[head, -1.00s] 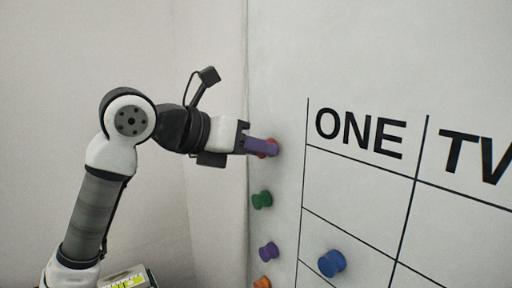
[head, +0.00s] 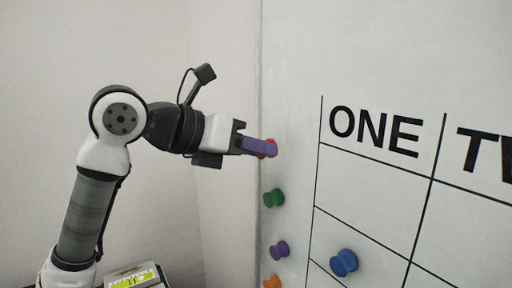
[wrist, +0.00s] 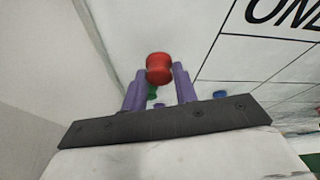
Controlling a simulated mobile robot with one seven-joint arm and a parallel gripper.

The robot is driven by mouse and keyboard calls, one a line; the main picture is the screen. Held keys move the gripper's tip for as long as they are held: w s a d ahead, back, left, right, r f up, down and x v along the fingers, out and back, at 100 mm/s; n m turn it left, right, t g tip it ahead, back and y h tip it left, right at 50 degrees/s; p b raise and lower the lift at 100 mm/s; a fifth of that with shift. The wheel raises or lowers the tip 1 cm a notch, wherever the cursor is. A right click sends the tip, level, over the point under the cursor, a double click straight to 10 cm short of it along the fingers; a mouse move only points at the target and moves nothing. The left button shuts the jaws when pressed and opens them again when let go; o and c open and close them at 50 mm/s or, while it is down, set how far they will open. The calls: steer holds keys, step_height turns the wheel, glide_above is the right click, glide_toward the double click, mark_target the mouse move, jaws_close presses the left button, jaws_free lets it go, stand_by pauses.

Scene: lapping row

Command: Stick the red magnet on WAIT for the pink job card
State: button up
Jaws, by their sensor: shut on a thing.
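My gripper (head: 260,147) has purple fingers and is shut on the red magnet (head: 271,148) at the left edge of the white board (head: 400,50). In the wrist view the red magnet (wrist: 159,68) sits between the fingertips (wrist: 159,75). I cannot tell whether it touches the board. The board bears the heading ONE (head: 375,131) and part of a second heading (head: 485,155) over a black-lined grid. Neither the word WAIT nor a pink job card shows in either view.
Green (head: 273,198), purple (head: 279,250) and orange (head: 272,281) magnets are in a column below the held one, left of the grid. A blue magnet (head: 344,262) is in the column under ONE. A box with a yellow-green label (head: 133,279) shows at bottom left.

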steer(key=shift+a, duration=0.1)
steer(key=shift+s+a+b, duration=0.15)
steer(key=shift+s+a, duration=0.75)
steer(key=shift+a, duration=0.3)
steer(key=shift+s+a+b, duration=0.15)
steer(key=shift+s+a, duration=0.7)
steer(key=shift+a, duration=0.3)
stand_by(0.4)
